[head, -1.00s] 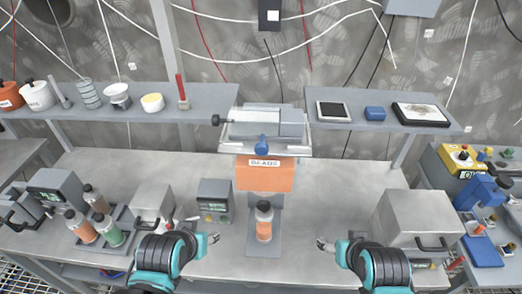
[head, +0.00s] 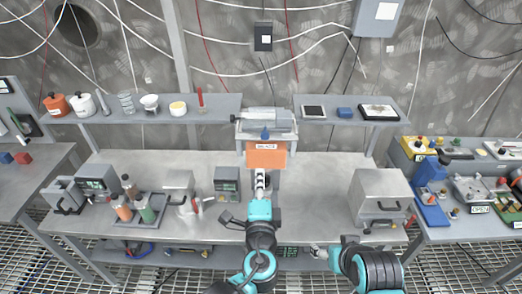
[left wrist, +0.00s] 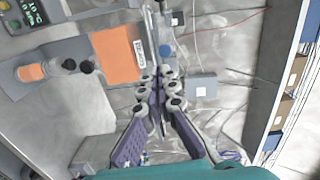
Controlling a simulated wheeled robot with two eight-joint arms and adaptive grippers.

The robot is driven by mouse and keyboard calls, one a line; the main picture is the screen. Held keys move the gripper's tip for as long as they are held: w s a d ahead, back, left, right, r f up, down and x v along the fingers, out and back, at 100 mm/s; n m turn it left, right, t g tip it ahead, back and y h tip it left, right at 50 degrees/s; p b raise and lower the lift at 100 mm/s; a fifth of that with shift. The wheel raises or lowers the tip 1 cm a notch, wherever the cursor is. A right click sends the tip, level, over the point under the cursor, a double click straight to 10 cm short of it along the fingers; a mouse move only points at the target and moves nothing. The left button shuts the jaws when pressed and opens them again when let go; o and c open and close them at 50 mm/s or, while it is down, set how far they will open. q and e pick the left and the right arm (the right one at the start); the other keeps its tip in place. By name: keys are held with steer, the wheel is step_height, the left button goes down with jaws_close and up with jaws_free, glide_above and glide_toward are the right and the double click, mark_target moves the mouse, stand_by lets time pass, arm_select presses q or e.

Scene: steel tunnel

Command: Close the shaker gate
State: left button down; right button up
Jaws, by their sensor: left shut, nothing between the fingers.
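The grey shaker unit (head: 283,124) sits at the middle of the back shelf, with a blue knob (head: 265,134) on its front. An orange labelled panel (head: 266,158) hangs below. I cannot tell how far its gate is open. My left gripper (head: 261,176) is shut and empty, raised in front of the panel's lower part. In the left wrist view, the blue knob (left wrist: 165,51) is just beyond the fingertips (left wrist: 160,72), seemingly apart from them, and the panel (left wrist: 117,55) lies left.
A grey box with a handle (head: 382,195) stands right on the bench. A small display unit (head: 227,182) and a tray of bottles (head: 157,205) stand left. Shelves with jars (head: 82,104) and flat devices (head: 379,111) flank the shaker.

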arm_select(q)
steer(key=d, duration=0.1)
glide_toward(265, 137)
steer(key=shift+m+h, duration=0.3)
steer(key=shift+m, duration=0.1)
steer(key=w, duration=0.7)
steer(key=shift+a+b, duration=0.15)
steer(key=shift+b, duration=0.25)
steer(key=shift+w+f+b, duration=0.1)
steer(key=shift+w+b, duration=0.25)
steer(key=shift+w, duration=1.25)
steer(key=shift+s, duration=0.1)
steer(key=shift+s, duration=0.1)
